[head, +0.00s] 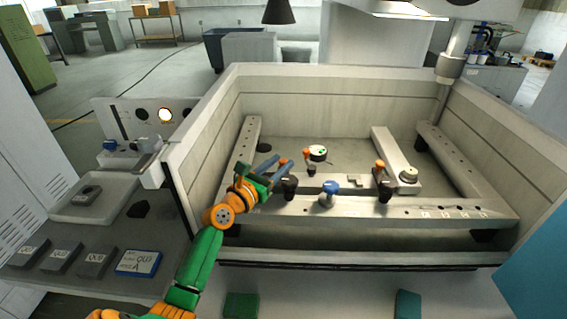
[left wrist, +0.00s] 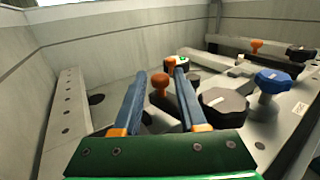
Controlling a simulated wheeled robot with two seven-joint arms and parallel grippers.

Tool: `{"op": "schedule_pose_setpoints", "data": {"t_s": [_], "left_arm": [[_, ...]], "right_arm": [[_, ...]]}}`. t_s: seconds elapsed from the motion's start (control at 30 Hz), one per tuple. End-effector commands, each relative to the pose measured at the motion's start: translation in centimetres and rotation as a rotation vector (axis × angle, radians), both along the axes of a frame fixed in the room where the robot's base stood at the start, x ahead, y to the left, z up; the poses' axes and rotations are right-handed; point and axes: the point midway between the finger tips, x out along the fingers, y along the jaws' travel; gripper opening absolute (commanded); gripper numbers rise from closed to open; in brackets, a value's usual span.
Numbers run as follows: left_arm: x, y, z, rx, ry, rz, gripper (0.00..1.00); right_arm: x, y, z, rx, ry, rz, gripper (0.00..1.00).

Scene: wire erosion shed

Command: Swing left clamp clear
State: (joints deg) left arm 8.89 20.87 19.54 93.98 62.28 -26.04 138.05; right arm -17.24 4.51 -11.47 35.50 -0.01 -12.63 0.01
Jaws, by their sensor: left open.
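The left clamp has a dark knob (head: 288,187) on the front rail and an orange ball (head: 283,162) on its handle. In the left wrist view the orange ball (left wrist: 160,83) is between my blue fingers, with the dark knob (left wrist: 222,103) just right of them. My left gripper (head: 283,164) is open; the fingers straddle the ball, but I cannot tell whether either touches it. It also shows in the left wrist view (left wrist: 162,68). My right gripper is not in view.
A blue knob (head: 328,190) stands on the front rail, right of the left clamp. Another clamp with an orange ball (head: 379,166) is farther right. A round white-and-green piece (head: 318,152) sits behind. Pale tank walls (head: 340,95) surround the rails. A tray (head: 70,210) lies left.

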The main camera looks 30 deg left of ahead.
Motion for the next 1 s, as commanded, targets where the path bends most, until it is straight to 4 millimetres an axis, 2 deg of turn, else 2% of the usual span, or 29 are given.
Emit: {"op": "schedule_pose_setpoints", "data": {"t_s": [0.13,0.37,0.43,0.53,1.0], "left_arm": [[1.7,0.0,0.0,0.0,0.0,0.0,0.41],[2.0,0.0,0.0,0.001,0.001,0.0,0.41],[2.0,0.0,0.0,0.001,0.001,0.0,0.28],[1.9,0.0,0.0,0.0,0.001,0.0,0.01],[1.9,0.0,-0.1,0.0,0.001,0.0,0.0]], "right_arm": [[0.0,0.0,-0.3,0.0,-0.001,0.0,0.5],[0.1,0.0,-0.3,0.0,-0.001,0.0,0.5],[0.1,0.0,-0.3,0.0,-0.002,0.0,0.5],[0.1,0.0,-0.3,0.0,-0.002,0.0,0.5],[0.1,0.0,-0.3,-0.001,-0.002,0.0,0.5]]}}
